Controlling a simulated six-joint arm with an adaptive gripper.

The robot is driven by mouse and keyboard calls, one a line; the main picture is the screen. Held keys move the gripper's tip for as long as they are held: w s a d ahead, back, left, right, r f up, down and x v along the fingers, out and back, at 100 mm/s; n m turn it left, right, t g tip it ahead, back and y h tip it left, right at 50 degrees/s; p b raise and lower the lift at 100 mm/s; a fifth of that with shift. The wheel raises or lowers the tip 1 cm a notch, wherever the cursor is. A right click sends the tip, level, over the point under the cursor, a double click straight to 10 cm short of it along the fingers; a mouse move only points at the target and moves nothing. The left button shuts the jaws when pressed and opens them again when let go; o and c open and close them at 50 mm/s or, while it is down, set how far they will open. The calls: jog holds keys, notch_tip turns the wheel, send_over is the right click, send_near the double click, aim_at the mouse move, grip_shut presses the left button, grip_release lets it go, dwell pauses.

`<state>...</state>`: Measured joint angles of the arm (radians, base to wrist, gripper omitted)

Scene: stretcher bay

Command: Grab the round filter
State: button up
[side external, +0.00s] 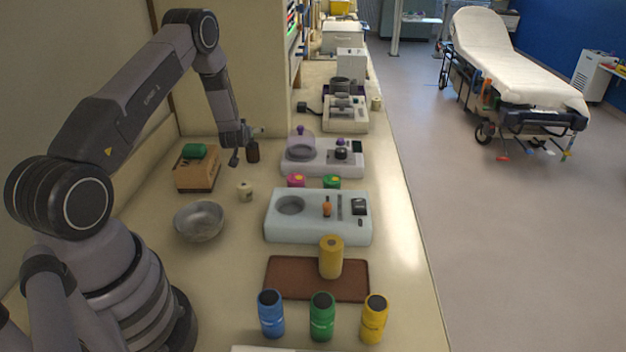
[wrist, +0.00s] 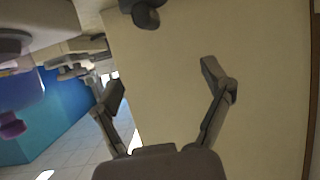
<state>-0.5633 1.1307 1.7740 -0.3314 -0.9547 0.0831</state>
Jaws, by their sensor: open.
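No object is plainly a round filter; I cannot tell which one it is. Small round pieces in the side view are a pink one (side external: 296,180) and a green one (side external: 331,182), side by side between two pale devices, and a cream one (side external: 245,191) on the counter near the bowl.
A metal bowl (side external: 199,221) and a wooden box (side external: 197,173) with a green item stand on the left. A pale device (side external: 318,231) and a brown tray (side external: 285,283) with a yellow cylinder (side external: 330,258) lie in front. Blue, green and yellow canisters (side external: 321,317) line the near edge.

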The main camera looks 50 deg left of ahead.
aim_at(250, 146)
notch_tip(250, 146, down, 6)
jog(key=shift+r, duration=0.1)
jog(key=shift+w+a+f, duration=0.55)
jog(key=shift+a+f, duration=0.05)
jog(key=shift+f, duration=0.1)
jog(key=shift+w+a+f, duration=0.2)
jog(key=shift+w+a, duration=0.15)
jog(key=shift+a, duration=0.05)
jog(key=c, duration=1.2)
jog(key=shift+c, duration=0.2)
jog(key=shift+r, duration=0.1)
